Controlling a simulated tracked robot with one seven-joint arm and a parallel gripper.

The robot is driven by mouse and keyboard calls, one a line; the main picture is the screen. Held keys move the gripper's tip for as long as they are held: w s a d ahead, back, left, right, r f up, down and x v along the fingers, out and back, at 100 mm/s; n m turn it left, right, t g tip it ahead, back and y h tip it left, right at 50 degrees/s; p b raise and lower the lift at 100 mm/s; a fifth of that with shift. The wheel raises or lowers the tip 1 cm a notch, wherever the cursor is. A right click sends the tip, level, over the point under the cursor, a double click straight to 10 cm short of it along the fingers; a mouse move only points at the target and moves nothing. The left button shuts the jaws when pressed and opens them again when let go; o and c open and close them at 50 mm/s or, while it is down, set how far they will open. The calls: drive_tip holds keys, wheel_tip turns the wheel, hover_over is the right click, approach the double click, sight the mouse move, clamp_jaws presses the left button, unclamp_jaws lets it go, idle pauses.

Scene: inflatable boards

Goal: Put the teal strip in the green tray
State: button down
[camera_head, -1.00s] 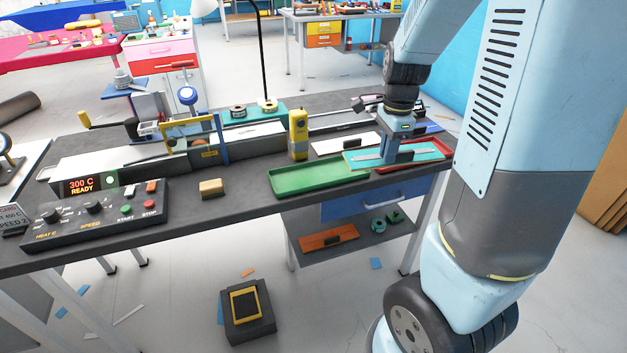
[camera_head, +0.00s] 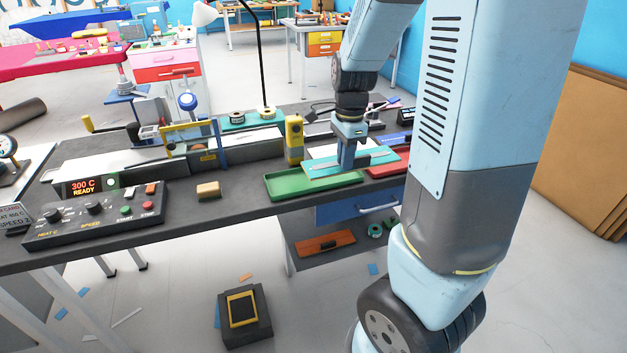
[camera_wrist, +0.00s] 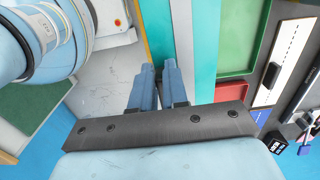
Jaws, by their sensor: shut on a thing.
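The teal strip (camera_head: 322,173) is a long flat teal piece with a pale grey band along it. My gripper (camera_head: 347,161) is shut on it from above and holds it raised over the bench. The strip's left end overlaps the right part of the green tray (camera_head: 284,193) in the head view. In the wrist view the teal strip (camera_wrist: 203,40) runs past my gripper's fingers (camera_wrist: 158,82), and the green tray (camera_wrist: 242,40) shows just to its right. The tray's visible floor is bare. Part of its right end is hidden behind the strip.
A red tray (camera_head: 387,170) lies to the right, partly hidden by my arm. A white board (camera_head: 325,151) lies behind the strip. A yellow upright tool (camera_head: 294,140) stands behind the green tray. A tan block (camera_head: 208,190) sits left, near the control panel (camera_head: 95,217).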

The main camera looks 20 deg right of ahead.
drive_tip(key=w+a+f, duration=0.2)
drive_tip(key=w+f, duration=0.1)
drive_tip(key=w, duration=0.1)
drive_tip(key=w+a+f, duration=0.2)
drive_tip(key=w+f, duration=0.1)
drive_tip(key=w+a+f, duration=0.2)
drive_tip(key=w+f, duration=0.1)
drive_tip(key=w, duration=0.1)
drive_tip(key=shift+w, duration=0.3)
drive_tip(key=shift+w+a+f, duration=0.1)
drive_tip(key=shift+w+f, duration=0.2)
drive_tip(key=shift+f, duration=0.1)
drive_tip(key=shift+w+f, duration=0.1)
drive_tip(key=shift+f, duration=1.45)
drive_tip(key=shift+f, duration=0.1)
drive_tip(key=c, duration=1.1)
unclamp_jaws()
drive_tip(key=shift+c, duration=0.2)
